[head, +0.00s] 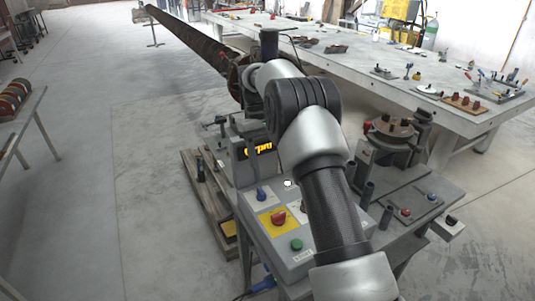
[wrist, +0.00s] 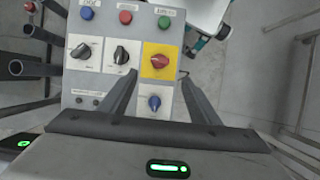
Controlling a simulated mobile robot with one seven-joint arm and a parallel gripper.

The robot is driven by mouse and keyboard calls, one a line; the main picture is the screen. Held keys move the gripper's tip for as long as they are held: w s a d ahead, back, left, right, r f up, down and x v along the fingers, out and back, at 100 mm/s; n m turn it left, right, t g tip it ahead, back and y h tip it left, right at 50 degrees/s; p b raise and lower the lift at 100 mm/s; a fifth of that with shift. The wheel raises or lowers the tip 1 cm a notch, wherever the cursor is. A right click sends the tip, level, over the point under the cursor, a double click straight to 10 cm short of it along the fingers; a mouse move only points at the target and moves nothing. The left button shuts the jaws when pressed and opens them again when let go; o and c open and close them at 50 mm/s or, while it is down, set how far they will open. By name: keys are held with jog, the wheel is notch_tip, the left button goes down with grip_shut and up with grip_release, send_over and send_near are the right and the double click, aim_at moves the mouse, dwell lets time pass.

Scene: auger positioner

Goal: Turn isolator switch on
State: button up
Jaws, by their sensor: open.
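The control panel (head: 290,258) is a grey box with knobs and buttons. A red rotary knob (wrist: 159,61) on a yellow plate looks like the isolator switch; it also shows in the head view (head: 278,217). In the wrist view its handle lies roughly sideways. A blue knob (wrist: 154,102) on a white plate sits nearer to me. My gripper (wrist: 159,76) is open and empty over the panel. Its fingers lie either side of the blue knob, with the red knob near the tips. Contact cannot be told. In the head view my arm hides part of the panel.
Two black knobs (wrist: 121,56) (wrist: 80,52) lie left of the red knob. Blue (wrist: 87,13), red (wrist: 125,17) and green (wrist: 164,22) buttons line the panel's far edge. A machine with a round clamp (head: 395,130) stands right of the panel. Open floor (head: 145,190) lies left.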

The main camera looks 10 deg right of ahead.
jog(key=shift+v, duration=1.9)
jog(key=s+d+r+m+t+p, duration=0.1)
jog(key=s+r+t, duration=0.1)
jog(key=s+r, duration=0.55)
jog(key=s+r+t+p, duration=0.15)
jog(key=s+r, duration=0.25)
jog(key=r, duration=0.6)
jog(key=s+f+m+t+y+p, duration=0.1)
jog(key=s+t, duration=0.5)
jog(key=s, duration=1.5)
jog(key=shift+d+f+m, duration=0.45)
jog(key=shift+f+m, duration=0.05)
jog(key=shift+m, duration=0.2)
